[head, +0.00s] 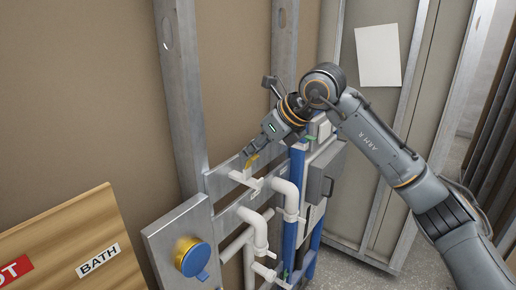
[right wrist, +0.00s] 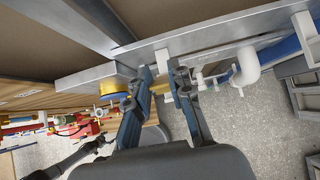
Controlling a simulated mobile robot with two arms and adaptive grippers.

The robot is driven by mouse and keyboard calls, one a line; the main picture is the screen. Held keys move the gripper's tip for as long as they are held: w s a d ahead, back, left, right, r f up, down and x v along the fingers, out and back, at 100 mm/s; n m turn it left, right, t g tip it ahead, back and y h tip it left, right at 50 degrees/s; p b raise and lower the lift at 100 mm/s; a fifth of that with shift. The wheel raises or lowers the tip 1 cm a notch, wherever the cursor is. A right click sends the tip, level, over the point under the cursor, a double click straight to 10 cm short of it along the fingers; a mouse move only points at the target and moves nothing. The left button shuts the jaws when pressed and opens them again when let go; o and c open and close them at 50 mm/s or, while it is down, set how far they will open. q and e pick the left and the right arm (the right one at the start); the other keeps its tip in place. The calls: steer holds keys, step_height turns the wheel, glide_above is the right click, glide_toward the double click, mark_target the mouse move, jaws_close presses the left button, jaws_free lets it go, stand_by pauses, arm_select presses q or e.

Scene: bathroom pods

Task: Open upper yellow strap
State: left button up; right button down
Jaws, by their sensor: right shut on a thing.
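The upper yellow strap (head: 252,162) sits at the top of a white pipe bracket on the metal wall frame. In the head view my right gripper (head: 250,153) reaches it from above right, fingertips at the strap. In the right wrist view my right gripper (right wrist: 165,75) is shut on the yellow strap (right wrist: 161,87), which shows between the two fingers. The fingers hide part of the strap, and I cannot tell whether it has opened. My left gripper does not show in the head view; a dark arm-like shape at the lower left of the right wrist view is unclear.
A blue round cap (head: 196,260) with a yellow rim sits at lower left. A wooden BATH board (head: 70,240) stands left. A grey box (head: 325,172) is at right.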

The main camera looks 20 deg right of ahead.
steer(key=shift+w+a+r+g+h, duration=0.15)
steer(key=shift+w+a+g+h, duration=0.2)
steer(key=shift+g+h, duration=0.3)
steer(key=c, duration=1.2)
jaws_free()
steer(key=shift+w, duration=0.1)
steer(key=v, duration=1.2)
steer(key=shift+w, duration=0.1)
steer(key=shift+c, duration=0.5)
